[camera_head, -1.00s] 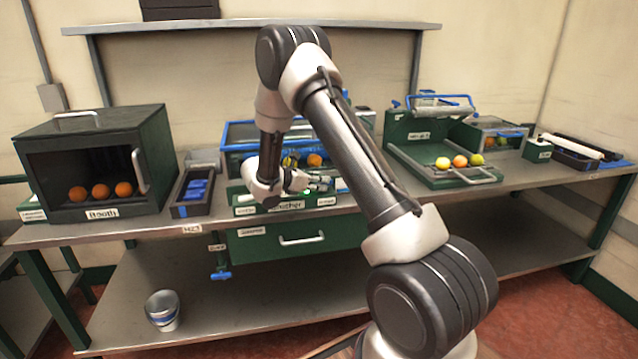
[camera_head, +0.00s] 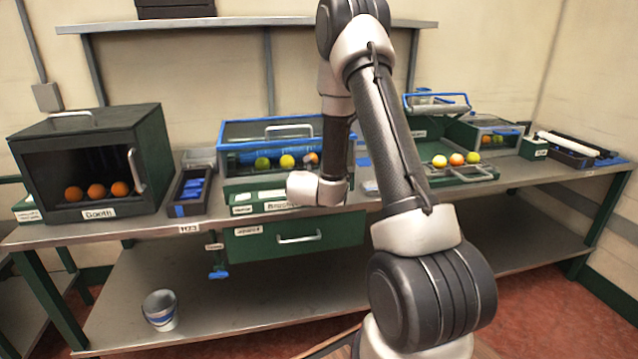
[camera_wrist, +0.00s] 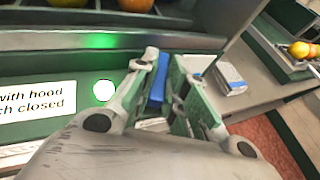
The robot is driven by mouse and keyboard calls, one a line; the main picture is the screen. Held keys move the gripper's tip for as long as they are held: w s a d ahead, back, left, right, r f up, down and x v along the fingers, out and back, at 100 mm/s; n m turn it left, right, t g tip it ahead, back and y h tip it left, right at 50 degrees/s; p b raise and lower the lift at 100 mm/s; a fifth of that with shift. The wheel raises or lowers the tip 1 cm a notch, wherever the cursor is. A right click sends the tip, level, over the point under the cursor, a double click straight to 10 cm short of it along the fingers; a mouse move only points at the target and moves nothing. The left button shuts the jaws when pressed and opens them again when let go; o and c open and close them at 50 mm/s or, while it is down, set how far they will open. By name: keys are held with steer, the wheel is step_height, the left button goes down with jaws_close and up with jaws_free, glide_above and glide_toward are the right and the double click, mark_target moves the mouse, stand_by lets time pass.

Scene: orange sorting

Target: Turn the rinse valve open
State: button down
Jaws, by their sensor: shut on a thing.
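In the wrist view, my gripper (camera_wrist: 164,70) is shut on a blue handle (camera_wrist: 158,82) at the right end of the green brusher front. The handle stands between the fingers, and its base is partly hidden by them. I cannot read a label marking it as the rinse valve. In the head view, my wrist is at the right front of the brusher (camera_head: 245,197), and my fingers are hidden. Another blue handle (camera_head: 218,273) hangs under the table edge, below a small label, away from my gripper.
A lit green-white lamp (camera_wrist: 104,90) is left of my fingers. A small box (camera_wrist: 230,78) lies on the bench to the right. The blue-framed hood (camera_head: 270,130) has several fruits at its front. The booth (camera_head: 95,165) and a blue-filled tray (camera_head: 188,190) stand left.

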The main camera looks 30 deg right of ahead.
stand_by(0.5)
steer(key=c, duration=1.7)
jaws_free()
steer(key=v, duration=0.7)
steer(key=shift+s+a+r, duration=0.1)
steer(key=shift+s, duration=0.15)
